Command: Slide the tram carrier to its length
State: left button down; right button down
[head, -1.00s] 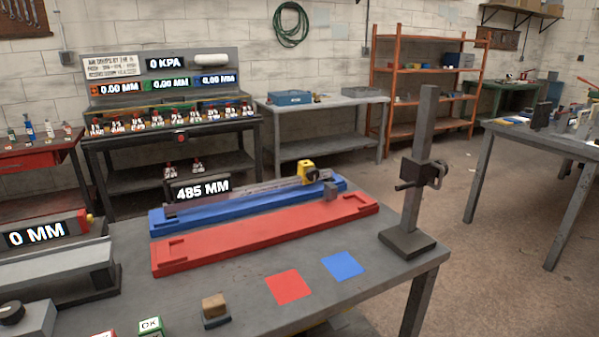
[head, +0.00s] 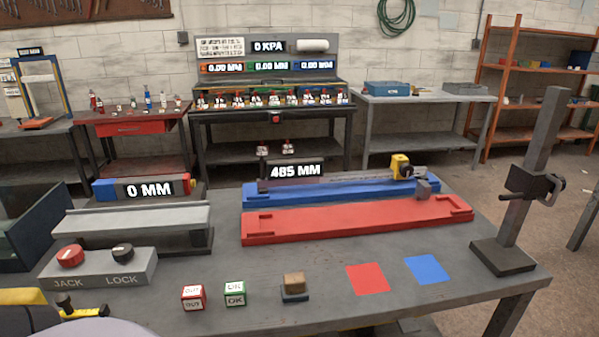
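A grey measuring bar (head: 345,179) lies along the blue cradle (head: 330,192) on the bench, and a display (head: 296,171) at its left end reads 485 MM. A yellow block with a dark knob (head: 401,166), which looks like the tram carrier, sits near the bar's right end.
A grey jack rail (head: 130,226) with a 0 MM display stands at left, behind a JACK/LOCK box (head: 105,266). OUT (head: 193,298) and OK (head: 235,294) cubes, red (head: 368,279) and blue (head: 427,270) patches lie in front. An upright post (head: 535,170) stands at right.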

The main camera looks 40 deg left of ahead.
aim_at(398, 160)
jog(key=i+l+z, duration=0.7)
jog(key=i+z, duration=0.15)
jog(key=i+l+z, duration=0.1)
jog(key=i+z, duration=0.35)
jog(key=i, duration=0.6)
jog(key=i+l+u, duration=0.15)
jog(key=i, duration=0.45)
jog(key=i+u, duration=1.25)
jog(key=i+l+u, duration=0.1)
jog(key=i+u, duration=0.4)
jog(key=i+j+u, duration=0.1)
jog(key=i+u, duration=0.25)
jog(key=u, duration=0.15)
jog(key=i+u, duration=0.45)
jog(key=k+l, duration=0.05)
jog(key=k, duration=0.05)
